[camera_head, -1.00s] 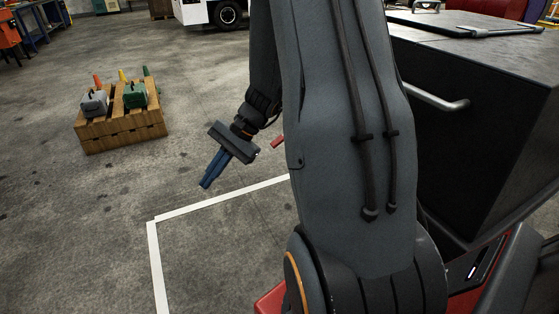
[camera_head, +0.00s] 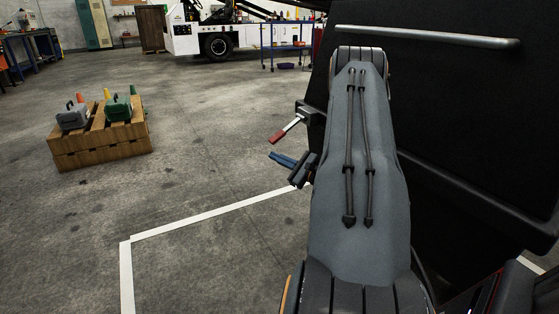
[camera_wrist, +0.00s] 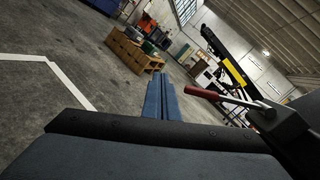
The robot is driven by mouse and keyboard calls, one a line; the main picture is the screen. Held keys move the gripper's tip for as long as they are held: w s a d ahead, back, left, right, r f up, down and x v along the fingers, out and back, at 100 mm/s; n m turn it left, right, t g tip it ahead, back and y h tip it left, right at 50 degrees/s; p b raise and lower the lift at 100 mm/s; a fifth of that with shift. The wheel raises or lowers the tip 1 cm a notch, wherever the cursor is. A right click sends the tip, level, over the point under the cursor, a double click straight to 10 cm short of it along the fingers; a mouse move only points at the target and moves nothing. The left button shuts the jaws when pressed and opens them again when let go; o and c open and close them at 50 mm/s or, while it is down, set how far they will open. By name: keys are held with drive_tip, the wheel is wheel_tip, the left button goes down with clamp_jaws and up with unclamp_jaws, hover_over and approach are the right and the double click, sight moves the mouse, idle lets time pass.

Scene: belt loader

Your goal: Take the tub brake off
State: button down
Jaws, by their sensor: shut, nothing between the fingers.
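The tub brake is a lever with a red grip (camera_head: 279,137) and a metal shaft, on the left side of a big black tub (camera_head: 459,130). The lever slants down to the left from its dark mount (camera_head: 312,115). In the wrist view the red grip (camera_wrist: 203,92) lies to the right of my fingers, with the mount (camera_wrist: 278,125) at the right edge. My gripper (camera_head: 276,157) has blue fingers, shut and empty, just below the red grip in the head view. The fingers (camera_wrist: 160,92) are together in the wrist view and seem apart from the lever. My arm hides part of the tub.
A wooden crate (camera_head: 100,150) with a grey case (camera_head: 72,115) and a green case (camera_head: 118,108) stands on the floor at left. A white vehicle (camera_head: 200,35) is at the back. White tape (camera_head: 205,218) marks the floor. The floor between crate and tub is clear.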

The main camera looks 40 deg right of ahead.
sight(286, 130)
drive_tip(key=s+d+f+m+h+b, duration=0.1)
drive_tip(key=d+f+h+b, duration=0.1)
drive_tip(key=d, duration=0.3)
drive_tip(key=s+d+f+m+t+h+b, duration=0.1)
drive_tip(key=s+d+f+m+h, duration=0.1)
drive_tip(key=d+f+h, duration=0.1)
drive_tip(key=shift+s+d+f+m+t+h+b, duration=0.15)
drive_tip(key=shift+d+f+m+t+h+b, duration=0.3)
drive_tip(key=shift+d, duration=0.8)
drive_tip(key=shift+y, duration=0.25)
drive_tip(key=w+a+r+b, duration=0.1)
drive_tip(key=w+r+b, duration=0.4)
drive_tip(key=w, duration=0.5)
drive_tip(key=shift+r+b, duration=0.2)
drive_tip(key=shift+b, duration=0.25)
